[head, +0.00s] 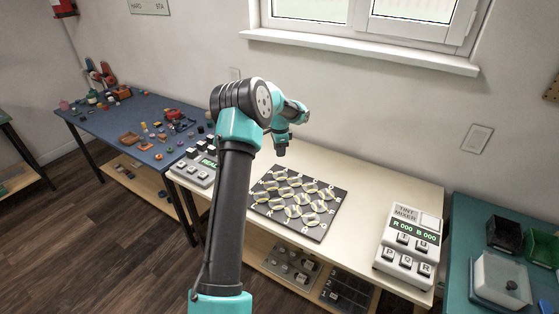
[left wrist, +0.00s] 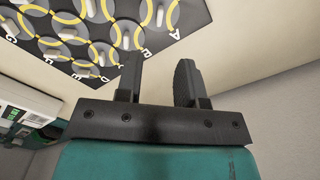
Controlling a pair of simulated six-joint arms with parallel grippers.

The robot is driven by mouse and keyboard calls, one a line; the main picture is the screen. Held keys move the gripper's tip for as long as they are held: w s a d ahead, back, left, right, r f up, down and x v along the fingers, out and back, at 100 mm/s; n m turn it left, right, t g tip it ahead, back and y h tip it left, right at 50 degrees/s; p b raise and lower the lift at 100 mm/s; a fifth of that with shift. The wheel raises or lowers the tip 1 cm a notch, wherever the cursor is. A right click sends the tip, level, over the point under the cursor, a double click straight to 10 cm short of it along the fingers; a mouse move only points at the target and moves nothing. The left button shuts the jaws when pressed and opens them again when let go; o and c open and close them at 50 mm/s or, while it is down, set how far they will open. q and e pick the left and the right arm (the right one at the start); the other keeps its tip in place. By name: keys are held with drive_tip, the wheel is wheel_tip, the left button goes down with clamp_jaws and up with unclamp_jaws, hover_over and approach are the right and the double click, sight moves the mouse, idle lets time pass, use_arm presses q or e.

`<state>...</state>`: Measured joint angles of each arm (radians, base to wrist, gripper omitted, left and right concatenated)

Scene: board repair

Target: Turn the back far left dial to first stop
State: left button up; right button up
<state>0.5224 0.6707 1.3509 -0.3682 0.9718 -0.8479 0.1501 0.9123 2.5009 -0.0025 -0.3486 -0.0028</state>
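A dark board (head: 255,207) with several pale dials, ringed in yellow and lettered along its edges, lies on the cream table. The back far left dial (head: 280,172) is at the board's back left corner; its exact setting is too small to read. The board (left wrist: 62,52) also fills the top left of the left wrist view, with dial knobs standing up. My left gripper (head: 281,147) is above and behind the board's back edge, apart from the dials. In the left wrist view its two fingers (left wrist: 160,85) are apart with nothing between them. My right gripper is not in view.
A button console (head: 195,168) stands left of the board, partly behind my left arm. A tint mixer box (head: 408,245) with keys stands at the table's right end. Bare table (head: 365,200) lies between board and mixer. The wall and window sill (head: 360,52) are behind.

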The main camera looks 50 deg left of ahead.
use_arm(q)
wheel_tip(320, 180, up, 5)
drive_tip(key=shift+r, duration=0.2)
idle(0.5)
